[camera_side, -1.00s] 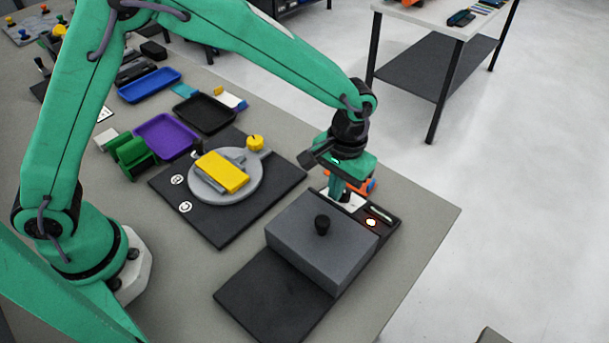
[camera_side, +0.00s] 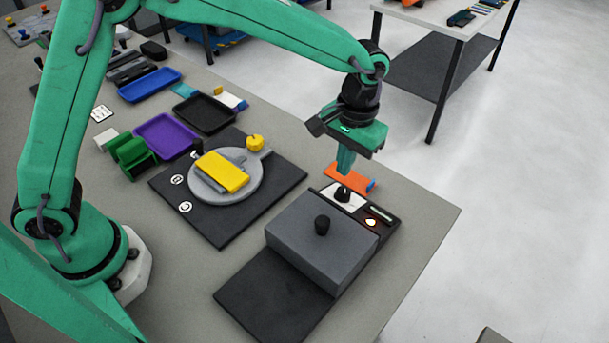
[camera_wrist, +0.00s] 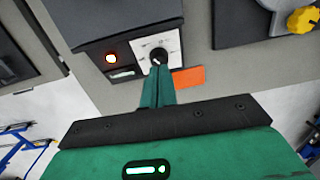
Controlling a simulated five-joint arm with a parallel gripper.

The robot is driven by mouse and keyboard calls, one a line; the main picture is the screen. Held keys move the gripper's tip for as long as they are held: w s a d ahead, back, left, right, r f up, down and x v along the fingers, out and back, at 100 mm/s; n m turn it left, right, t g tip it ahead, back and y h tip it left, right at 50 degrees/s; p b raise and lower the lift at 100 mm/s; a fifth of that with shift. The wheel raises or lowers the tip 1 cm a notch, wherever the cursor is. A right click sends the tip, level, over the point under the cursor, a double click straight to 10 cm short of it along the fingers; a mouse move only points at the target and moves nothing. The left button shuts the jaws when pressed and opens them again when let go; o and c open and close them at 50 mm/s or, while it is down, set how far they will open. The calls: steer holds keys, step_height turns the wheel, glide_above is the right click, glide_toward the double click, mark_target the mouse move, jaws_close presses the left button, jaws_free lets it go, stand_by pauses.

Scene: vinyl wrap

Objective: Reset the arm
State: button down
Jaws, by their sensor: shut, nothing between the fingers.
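My gripper (camera_side: 345,163) is shut and empty, and points down above the control panel at the far end of the grey box. In the wrist view my gripper (camera_wrist: 158,75) shows its fingers together, overlapping the view of the black knob (camera_wrist: 158,56). The knob sits on a white plate (camera_side: 342,200) and is apart from the fingers in the side view.
An orange block (camera_side: 362,181) lies behind the panel. A dark board (camera_side: 225,225) holds a round grey plate with a yellow block (camera_side: 222,172). Purple (camera_side: 166,136), black (camera_side: 205,112) and blue (camera_side: 149,85) trays stand farther back. The table's right edge is close to the panel.

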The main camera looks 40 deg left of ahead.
steer(key=shift+a+r, duration=0.3)
steer(key=shift+r, duration=0.1)
steer(key=s+a+r+t+h, duration=0.1)
steer(key=s+a+r+t, duration=0.35)
steer(key=a+r, duration=0.75)
steer(key=s+a+t, duration=0.2)
steer(key=s+a, duration=0.9)
steer(key=s, duration=0.4)
steer(key=shift+s+r+y, duration=0.15)
steer(key=shift+r+y, duration=0.15)
steer(key=shift+r, duration=0.05)
